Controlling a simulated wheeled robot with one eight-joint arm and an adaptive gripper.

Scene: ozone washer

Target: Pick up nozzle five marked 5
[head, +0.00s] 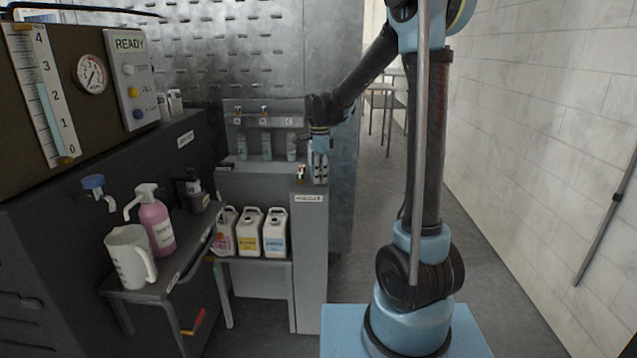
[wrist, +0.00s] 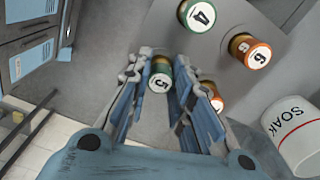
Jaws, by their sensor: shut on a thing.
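Nozzle five (wrist: 161,77), a short cylinder with a green-rimmed white top marked 5, sits between my fingers in the wrist view. My gripper (wrist: 178,80) is shut on it, and the fingers hide part of its sides. In the head view my gripper (head: 320,174) points down over the top of the grey stand, and I cannot make out nozzle five there.
Close by are a green-rimmed nozzle marked 4 (wrist: 198,15), an orange-rimmed one whose mark reads 6 or 9 (wrist: 250,51), and a partly hidden orange one (wrist: 214,98). A white SOAK container (wrist: 297,140) stands at right. The stand (head: 310,255) has jugs (head: 248,233) to its left.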

